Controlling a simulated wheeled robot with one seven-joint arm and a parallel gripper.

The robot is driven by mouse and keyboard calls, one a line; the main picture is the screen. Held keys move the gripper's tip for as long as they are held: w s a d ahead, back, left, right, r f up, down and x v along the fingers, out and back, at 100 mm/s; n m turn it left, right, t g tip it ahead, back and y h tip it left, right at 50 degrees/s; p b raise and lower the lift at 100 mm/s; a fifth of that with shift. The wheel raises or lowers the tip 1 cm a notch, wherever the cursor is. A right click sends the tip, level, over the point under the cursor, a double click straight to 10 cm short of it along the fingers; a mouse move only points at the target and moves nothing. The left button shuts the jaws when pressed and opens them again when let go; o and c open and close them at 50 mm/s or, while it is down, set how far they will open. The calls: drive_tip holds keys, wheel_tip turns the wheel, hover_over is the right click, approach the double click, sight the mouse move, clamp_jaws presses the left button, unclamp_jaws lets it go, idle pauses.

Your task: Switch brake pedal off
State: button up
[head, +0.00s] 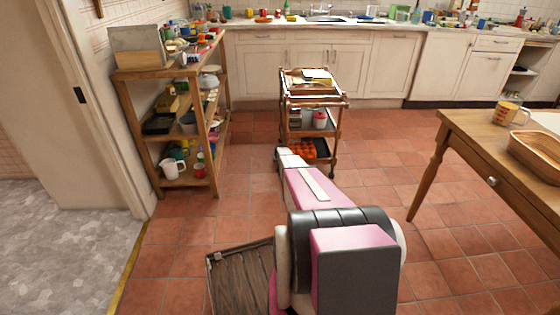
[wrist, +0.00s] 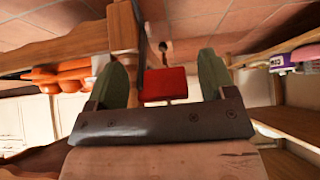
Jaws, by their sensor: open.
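The trolley (head: 312,102) is a wooden cart with shelves and small wheels, standing in the middle of the floor. A red, block-like part (wrist: 163,84), which looks like the brake pedal, is low by the trolley's leg (wrist: 124,35) in the wrist view. My gripper (wrist: 160,62) is open, with its two green fingers apart. The red part appears between the fingers in the wrist view; I cannot tell whether anything touches it. In the head view my arm reaches toward the trolley's lower left, and the fingers and the red part cannot be made out.
A wooden shelf unit (head: 186,186) with crockery stands at the left. A wooden table (head: 470,125) with a basket (head: 537,150) is at the right. Cabinets (head: 305,65) line the back. Orange items (wrist: 62,76) lie on the trolley's lower shelf. Tiled floor (head: 375,165) is clear between trolley and table.

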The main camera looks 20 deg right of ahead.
drive_tip(key=v, duration=1)
drive_tip(key=shift+r, duration=0.35)
drive_tip(key=shift+s, duration=0.15)
